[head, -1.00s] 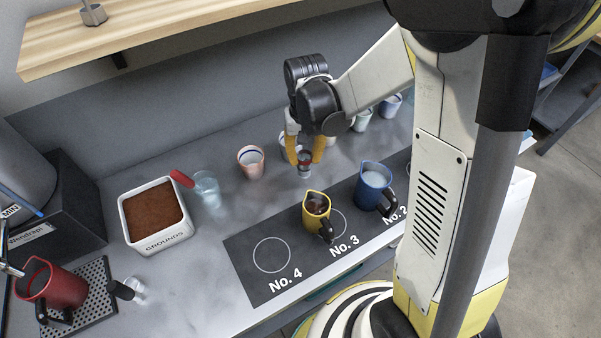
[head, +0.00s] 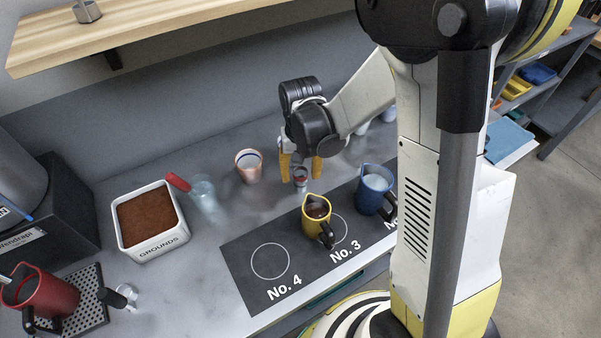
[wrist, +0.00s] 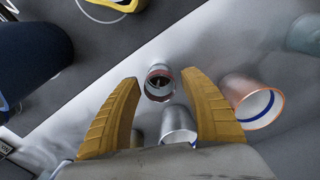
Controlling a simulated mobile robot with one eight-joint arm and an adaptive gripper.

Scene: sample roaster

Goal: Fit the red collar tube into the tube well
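A small grey tube with a red collar (head: 300,182) is on or just above the counter, behind the yellow pitcher. In the wrist view its red-ringed round end (wrist: 160,88) faces me, dark inside. My gripper (head: 300,176) points down over it with its two yellow fingers spread. In the wrist view the gripper (wrist: 160,77) is open, and the tube lies between the fingertips with a gap on each side. I cannot tell whether the tube sits in a well; no separate tube well can be made out.
A pink cup (head: 249,168) and a metal cup (wrist: 178,124) stand close by. The yellow pitcher (head: 317,210) and blue pitcher (head: 373,188) stand on the dark mat (head: 245,281). A glass (head: 205,192) and the grounds box (head: 152,247) are left.

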